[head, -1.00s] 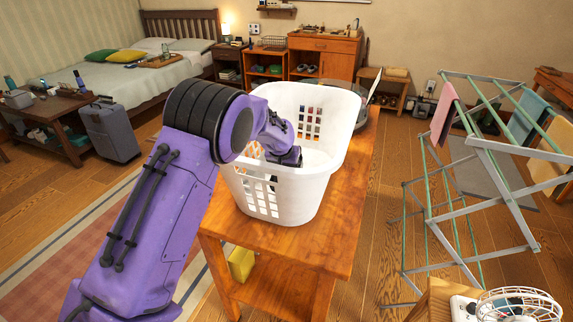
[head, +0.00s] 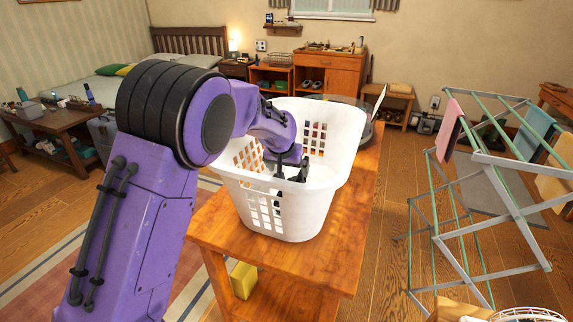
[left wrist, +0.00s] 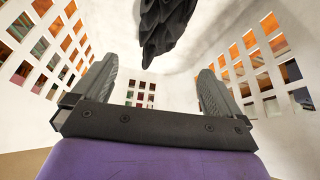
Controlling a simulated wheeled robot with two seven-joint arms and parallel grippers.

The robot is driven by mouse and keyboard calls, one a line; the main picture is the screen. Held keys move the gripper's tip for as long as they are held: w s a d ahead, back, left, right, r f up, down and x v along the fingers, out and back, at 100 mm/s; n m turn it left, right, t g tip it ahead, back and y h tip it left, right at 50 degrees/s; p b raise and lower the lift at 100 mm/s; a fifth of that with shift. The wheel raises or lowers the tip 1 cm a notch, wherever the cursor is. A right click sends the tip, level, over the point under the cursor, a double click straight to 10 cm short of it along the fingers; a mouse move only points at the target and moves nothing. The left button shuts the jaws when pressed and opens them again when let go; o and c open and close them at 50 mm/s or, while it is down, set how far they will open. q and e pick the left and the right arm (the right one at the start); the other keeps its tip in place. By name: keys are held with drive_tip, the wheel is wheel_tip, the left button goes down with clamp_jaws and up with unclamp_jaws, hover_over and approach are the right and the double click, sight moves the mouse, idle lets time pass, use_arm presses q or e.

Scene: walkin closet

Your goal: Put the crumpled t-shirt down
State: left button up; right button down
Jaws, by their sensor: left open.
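A dark crumpled cloth, which looks like the t-shirt (left wrist: 165,25), shows at the top of the left wrist view, inside the white laundry basket (head: 272,185). The basket's perforated walls surround my gripper in that view. My left gripper (head: 287,172) points down into the basket's opening. Its fingers (left wrist: 157,95) are spread wide with nothing between them, and the cloth appears beyond the fingertips, apart from them. In the head view the basket wall hides the cloth. My right gripper is not in view.
The basket stands on a wooden table (head: 325,255) with a yellow block (head: 243,280) on its lower shelf. A folding drying rack (head: 480,200) with hung cloths stands at the right. A bed and wooden furniture line the back. Bare floor lies between table and rack.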

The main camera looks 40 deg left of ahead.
use_arm(q)
drive_tip(key=shift+v, duration=1.85)
